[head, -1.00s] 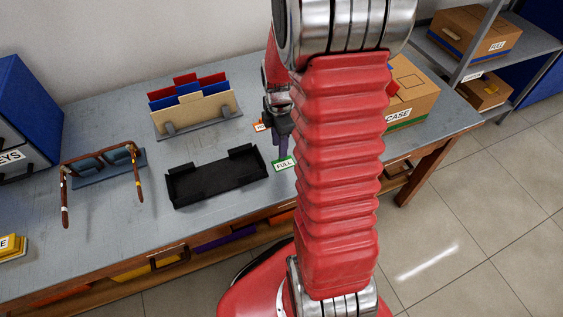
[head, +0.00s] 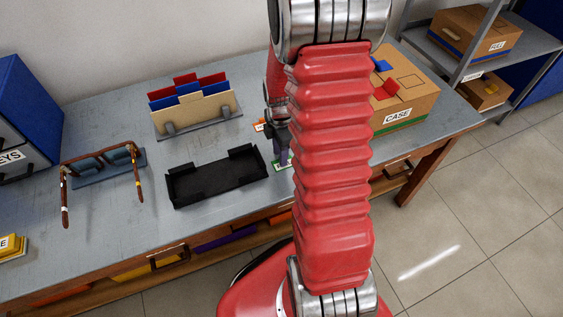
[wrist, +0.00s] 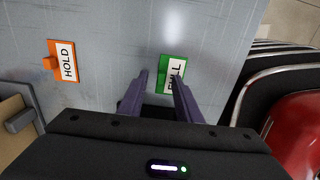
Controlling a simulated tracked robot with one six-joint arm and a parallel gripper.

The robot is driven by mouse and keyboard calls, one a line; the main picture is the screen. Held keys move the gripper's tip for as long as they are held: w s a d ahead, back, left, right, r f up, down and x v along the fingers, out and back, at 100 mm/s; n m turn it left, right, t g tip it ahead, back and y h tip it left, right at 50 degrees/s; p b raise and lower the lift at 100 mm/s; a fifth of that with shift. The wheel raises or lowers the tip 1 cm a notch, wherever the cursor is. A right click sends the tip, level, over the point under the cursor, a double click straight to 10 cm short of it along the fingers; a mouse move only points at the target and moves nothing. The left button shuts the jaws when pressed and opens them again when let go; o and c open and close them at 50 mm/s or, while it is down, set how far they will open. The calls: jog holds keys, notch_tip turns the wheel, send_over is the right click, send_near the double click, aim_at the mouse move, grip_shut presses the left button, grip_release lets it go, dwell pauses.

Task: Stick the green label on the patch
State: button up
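The green label (wrist: 172,61), printed FULL, lies on the grey table in the wrist view. It shows partly in the head view (head: 279,167), right of the black tray. My gripper (wrist: 161,76) is open, its two purple fingers apart at the label. The right finger overlaps the label in the picture and hides part of its print; the left finger is just left of it. I cannot tell whether they touch it. In the head view my gripper (head: 283,157) is low over the label, partly hidden by my arm. I cannot tell which surface is the patch.
An orange HOLD label (wrist: 63,62) lies left of the green one. A black tray (head: 215,193), a card holder (head: 207,113) and glasses on a stand (head: 135,182) are on the table. A cardboard CASE box (head: 420,98) with blue and red pieces on top stands right.

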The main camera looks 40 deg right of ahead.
jog(key=shift+c, duration=0.4)
grip_shut()
notch_tip(320, 180, up, 10)
dwell(0.7)
dwell(0.5)
jog(key=w+a+m, duration=0.7)
jog(key=a, duration=0.3)
jog(key=w+a+r+m, duration=0.1)
jog(key=w+a+m, duration=0.7)
jog(key=a, duration=0.2)
jog(key=shift+a+r, duration=0.2)
jog(key=shift+r, duration=0.1)
